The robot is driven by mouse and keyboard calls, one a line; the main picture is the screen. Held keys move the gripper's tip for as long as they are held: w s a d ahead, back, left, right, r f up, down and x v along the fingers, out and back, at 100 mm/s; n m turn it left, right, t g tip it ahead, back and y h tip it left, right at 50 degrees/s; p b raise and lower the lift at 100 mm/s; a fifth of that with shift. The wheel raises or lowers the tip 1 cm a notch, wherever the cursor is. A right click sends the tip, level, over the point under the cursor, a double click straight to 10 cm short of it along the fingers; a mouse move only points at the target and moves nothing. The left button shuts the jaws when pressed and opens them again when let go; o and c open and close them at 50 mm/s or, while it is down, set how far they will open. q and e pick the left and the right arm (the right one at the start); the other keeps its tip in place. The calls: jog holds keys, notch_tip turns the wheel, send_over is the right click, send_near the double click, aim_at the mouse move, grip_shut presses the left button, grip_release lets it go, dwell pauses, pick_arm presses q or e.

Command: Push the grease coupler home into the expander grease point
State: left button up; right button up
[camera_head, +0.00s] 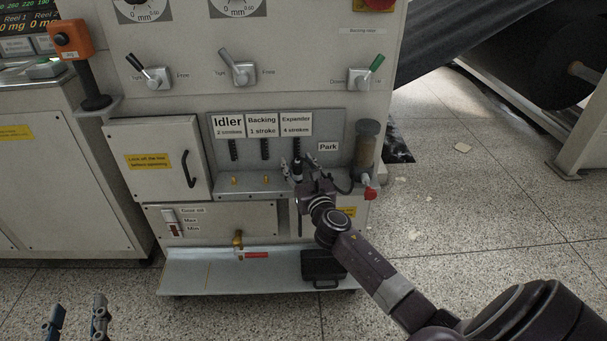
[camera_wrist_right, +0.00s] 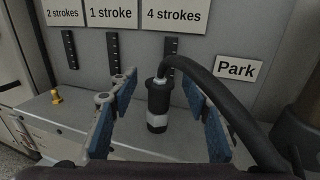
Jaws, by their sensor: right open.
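The grease coupler (camera_wrist_right: 157,105), a black cylinder with a pale band, stands about upright on the metal ledge below the Expander "4 strokes" label (camera_head: 296,124). A black hose (camera_wrist_right: 215,88) leaves its top and bends right. My right gripper (camera_head: 298,166) is open, its blue-padded fingers on either side of the coupler, with gaps showing in the right wrist view (camera_wrist_right: 158,88). The expander grease point is hidden, so I cannot tell how far the coupler sits on it. My left gripper (camera_head: 77,315) is open and empty at the bottom left, far from the panel.
Brass nipples stand under Idler (camera_head: 234,181) and Backing (camera_head: 266,180). A "Park" label (camera_head: 328,147) and a grease reservoir (camera_head: 367,145) are right of the coupler. A cabinet door with a black handle (camera_head: 188,169) is left. A low tray (camera_head: 200,278) holds a black box (camera_head: 322,266).

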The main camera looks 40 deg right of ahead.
jog(key=v, duration=1.1)
jog(key=shift+s, duration=0.2)
